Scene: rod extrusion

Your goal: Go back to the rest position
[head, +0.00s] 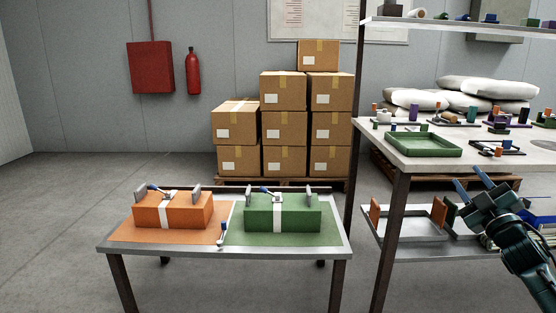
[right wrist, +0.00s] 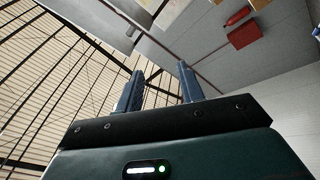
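My right gripper (head: 470,180) is at the right side of the head view, in front of the shelf unit, with its blue fingers pointing up. The fingers are apart and nothing shows between them. The right wrist view also shows the open, empty gripper (right wrist: 158,82). My left gripper is not in view. On the low table (head: 180,246) stand an orange block (head: 155,212) and a green block (head: 300,212), each with a white band and clamp-like parts on top. No gripper is near them.
A shelf unit (head: 395,154) stands at the right, close to my right arm, with a green tray (head: 422,145) and small parts on it. A grey tray (head: 410,225) is on its lower shelf. Stacked cartons (head: 283,92) stand behind. The floor at the left is clear.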

